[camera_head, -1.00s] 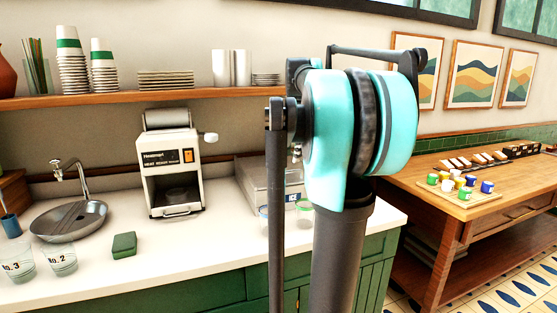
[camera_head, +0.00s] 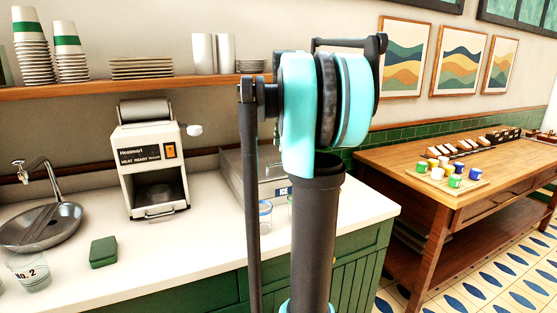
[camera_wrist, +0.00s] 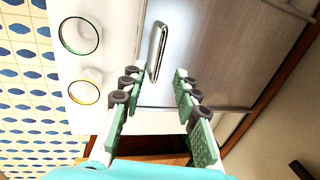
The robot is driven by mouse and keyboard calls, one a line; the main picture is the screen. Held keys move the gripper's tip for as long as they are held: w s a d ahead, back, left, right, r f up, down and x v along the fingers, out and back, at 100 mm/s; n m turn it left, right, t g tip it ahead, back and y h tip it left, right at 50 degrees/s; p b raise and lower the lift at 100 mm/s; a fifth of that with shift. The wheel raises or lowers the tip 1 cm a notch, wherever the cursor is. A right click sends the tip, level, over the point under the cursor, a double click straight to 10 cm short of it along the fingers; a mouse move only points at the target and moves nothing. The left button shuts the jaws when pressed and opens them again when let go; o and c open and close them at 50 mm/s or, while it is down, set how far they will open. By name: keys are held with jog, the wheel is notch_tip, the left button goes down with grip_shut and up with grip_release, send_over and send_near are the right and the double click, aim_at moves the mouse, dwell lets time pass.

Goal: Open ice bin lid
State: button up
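The ice bin is a steel box on the white counter. In the head view its body (camera_head: 234,166) is partly hidden behind my arm, and part of an "ICE" label (camera_head: 284,191) shows on its front. In the wrist view its brushed metal lid (camera_wrist: 215,45) looks shut, with a shiny bar handle (camera_wrist: 158,50) near one edge. My gripper (camera_wrist: 159,74) is open, its green-padded fingers spread on either side of the handle's near end. I cannot tell whether they touch it, and nothing is held. In the head view my gripper is hidden.
Two cups, one green-rimmed (camera_wrist: 80,36) and one yellow-rimmed (camera_wrist: 84,92), stand beside the bin. A white roller machine (camera_head: 150,165), a green block (camera_head: 103,252) and a sink (camera_head: 42,227) are left. A shelf (camera_head: 190,78) runs above. A wooden table (camera_head: 440,205) stands right.

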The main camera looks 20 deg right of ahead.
jog(key=f, duration=0.3)
jog(key=w+f, duration=0.1)
jog(key=f, duration=0.3)
jog(key=shift+w+f, duration=0.2)
grip_shut()
